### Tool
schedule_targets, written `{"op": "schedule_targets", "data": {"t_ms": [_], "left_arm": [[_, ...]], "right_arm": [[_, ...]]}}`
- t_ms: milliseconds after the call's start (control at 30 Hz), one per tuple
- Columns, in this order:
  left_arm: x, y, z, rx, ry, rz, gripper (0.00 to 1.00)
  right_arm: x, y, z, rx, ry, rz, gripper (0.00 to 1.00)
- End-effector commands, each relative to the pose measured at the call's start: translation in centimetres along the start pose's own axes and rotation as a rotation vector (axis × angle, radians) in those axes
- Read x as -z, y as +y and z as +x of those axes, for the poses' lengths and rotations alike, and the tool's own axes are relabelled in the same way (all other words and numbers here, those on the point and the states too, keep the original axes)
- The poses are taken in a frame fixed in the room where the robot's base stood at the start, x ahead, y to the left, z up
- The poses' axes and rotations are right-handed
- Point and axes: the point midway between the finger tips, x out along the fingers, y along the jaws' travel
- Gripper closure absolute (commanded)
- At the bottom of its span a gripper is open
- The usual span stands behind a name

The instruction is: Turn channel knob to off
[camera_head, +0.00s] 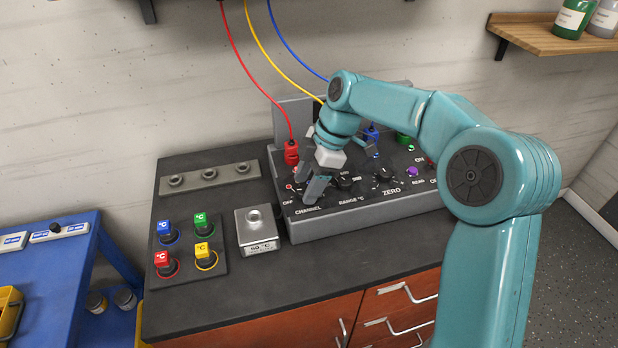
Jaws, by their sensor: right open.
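The grey instrument box (330,225) stands on the dark bench top, its sloped black panel facing me. The "CHANNEL" label and an "OFF" mark show at the panel's left end. The channel knob above that label is mostly hidden behind my right gripper (311,191), so I cannot tell its setting. My right gripper is open and points down at the knob's place; I cannot tell if it touches it. The range knob (344,183) and the zero knob (384,176) are to its right. My left gripper is out of view.
A red plug (291,153) with its cable stands just left of my gripper. A metal block (258,231) marked in °C and a tray with coloured plugs (202,222) lie left of the box. A strip with three sockets (210,177) lies behind them.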

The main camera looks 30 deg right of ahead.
Motion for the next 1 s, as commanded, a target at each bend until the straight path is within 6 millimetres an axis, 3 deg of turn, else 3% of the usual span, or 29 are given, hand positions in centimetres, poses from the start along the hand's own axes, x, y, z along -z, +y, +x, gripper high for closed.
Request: {"op": "schedule_targets", "data": {"t_ms": [167,500,700,1000], "left_arm": [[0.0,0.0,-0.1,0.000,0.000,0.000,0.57],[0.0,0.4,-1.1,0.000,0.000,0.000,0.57],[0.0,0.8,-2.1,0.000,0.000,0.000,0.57],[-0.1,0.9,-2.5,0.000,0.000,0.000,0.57]], "right_arm": [[0.0,0.1,-1.4,-0.004,0.000,0.001,0.42],[0.1,0.1,-10.2,-0.005,0.000,0.001,0.42],[0.1,0.1,-14.4,-0.003,0.000,0.000,0.42],[0.0,0.0,-16.4,0.000,0.000,0.000,0.42]]}}
